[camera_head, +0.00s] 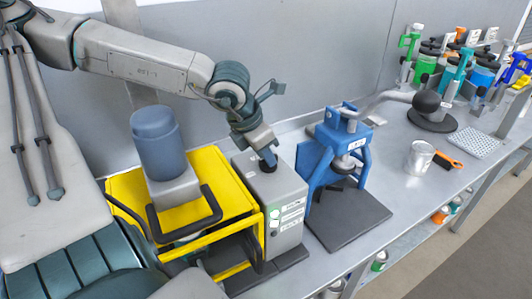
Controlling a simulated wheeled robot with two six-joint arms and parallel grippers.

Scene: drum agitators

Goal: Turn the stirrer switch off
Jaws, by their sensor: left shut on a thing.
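The stirrer is a blue motor (157,143) standing upright on a yellow frame (209,180) at the left of the bench. Next to it on the right is its grey control box (288,194), with labels and small round marks on the front face. My left gripper (267,160) points down at the top of this box. It is shut on a small dark part there, which looks like the stirrer switch; the fingers mostly hide it, so its setting cannot be told. My right gripper is not in view.
A blue press-like stand (334,150) with a dark base plate is close to the right of the box. Further right are a metal can (420,158), an orange-handled brush (447,161) and a white perforated tray (472,143). Several colored dispensers crowd the far right. A grey wall stands behind.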

